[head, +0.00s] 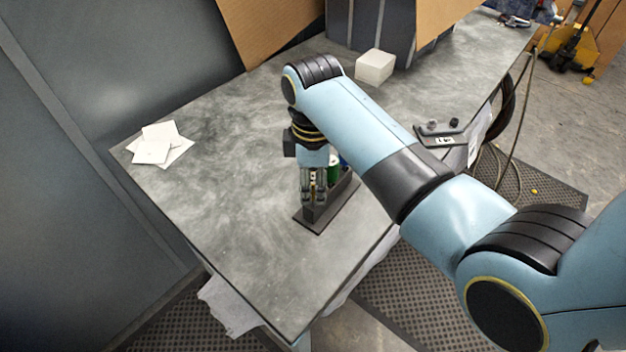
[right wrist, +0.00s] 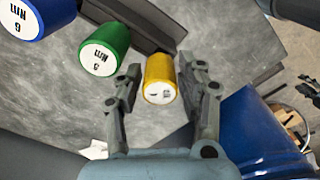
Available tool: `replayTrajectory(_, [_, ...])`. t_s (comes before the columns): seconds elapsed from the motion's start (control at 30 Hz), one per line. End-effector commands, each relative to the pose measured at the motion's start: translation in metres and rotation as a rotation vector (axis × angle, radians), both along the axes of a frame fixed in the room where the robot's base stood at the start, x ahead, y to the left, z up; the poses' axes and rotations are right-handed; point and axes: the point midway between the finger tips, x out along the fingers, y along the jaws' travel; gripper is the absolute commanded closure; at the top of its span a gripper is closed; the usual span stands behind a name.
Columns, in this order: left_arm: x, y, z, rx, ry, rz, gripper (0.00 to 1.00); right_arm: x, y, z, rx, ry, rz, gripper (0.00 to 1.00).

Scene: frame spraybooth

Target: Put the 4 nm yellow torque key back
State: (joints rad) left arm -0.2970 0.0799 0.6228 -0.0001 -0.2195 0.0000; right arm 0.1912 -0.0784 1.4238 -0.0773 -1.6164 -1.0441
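The yellow torque key (right wrist: 160,80) shows in the right wrist view, its marked end face towards the camera, between the fingers of my right gripper (right wrist: 158,68). Narrow gaps show on both sides of it, so the fingers look open around it. It is in line with the green key (right wrist: 105,48) and the blue key (right wrist: 35,15). In the head view my right gripper (head: 314,190) points down at the near end of the black holder (head: 318,217); the green key also shows behind it. The yellow key's lower end is hidden, so its seating cannot be told. My left gripper is out of view.
The holder stands on a grey table (head: 235,190) near its right edge. White papers (head: 158,146) lie at the left, a pale block (head: 374,67) at the back, and a small dark device (head: 441,132) at the right edge. The table's left middle is clear.

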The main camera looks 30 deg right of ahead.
Motion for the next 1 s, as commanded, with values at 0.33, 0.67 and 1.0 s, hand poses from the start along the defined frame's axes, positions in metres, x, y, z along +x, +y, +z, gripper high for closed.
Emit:
replayTrajectory(0.33, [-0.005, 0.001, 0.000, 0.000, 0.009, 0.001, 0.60, 0.000, 0.000, 0.001, 0.000, -0.001, 0.000, 0.47])
replayTrajectory(0.67, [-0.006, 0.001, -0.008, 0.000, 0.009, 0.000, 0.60, 0.001, 0.000, 0.050, 0.000, -0.007, -0.001, 0.47])
replayTrajectory(1.0, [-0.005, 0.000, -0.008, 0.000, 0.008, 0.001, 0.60, 0.000, 0.000, 0.115, 0.000, -0.001, 0.000, 0.47])
